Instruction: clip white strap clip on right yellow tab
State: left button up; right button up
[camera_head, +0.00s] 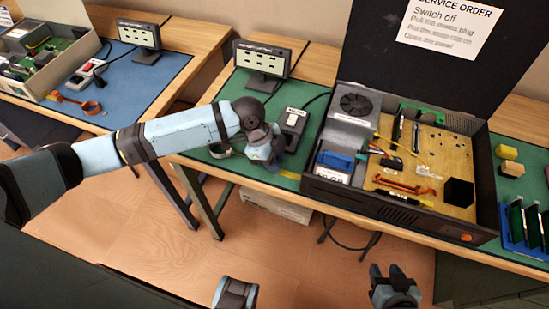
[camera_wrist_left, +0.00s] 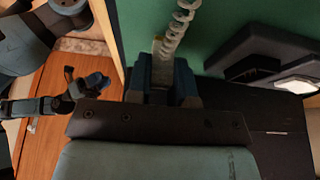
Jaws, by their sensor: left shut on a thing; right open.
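My left gripper (camera_head: 266,152) is low over the front part of the green mat (camera_head: 255,95) in the head view. In the left wrist view, my left gripper (camera_wrist_left: 161,70) is shut on a pale clip (camera_wrist_left: 158,48), with a grey coiled cord (camera_wrist_left: 178,28) running up from it. My right gripper (camera_head: 394,285) is open and empty, in front of the bench.
An open computer case (camera_head: 400,205) stands right of the gripper. A black box with a pale switch (camera_head: 293,118) sits close behind it, and a small display (camera_head: 262,58) stands further back. A blue rack (camera_head: 520,225) is far right.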

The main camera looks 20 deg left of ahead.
pick_arm(q)
jog(key=shift+f, duration=0.5)
jog(key=o, duration=0.8)
jog(key=o, duration=0.3)
jog(key=shift+r+p, duration=0.6)
jog(key=shift+p, duration=0.15)
dwell(1.0)
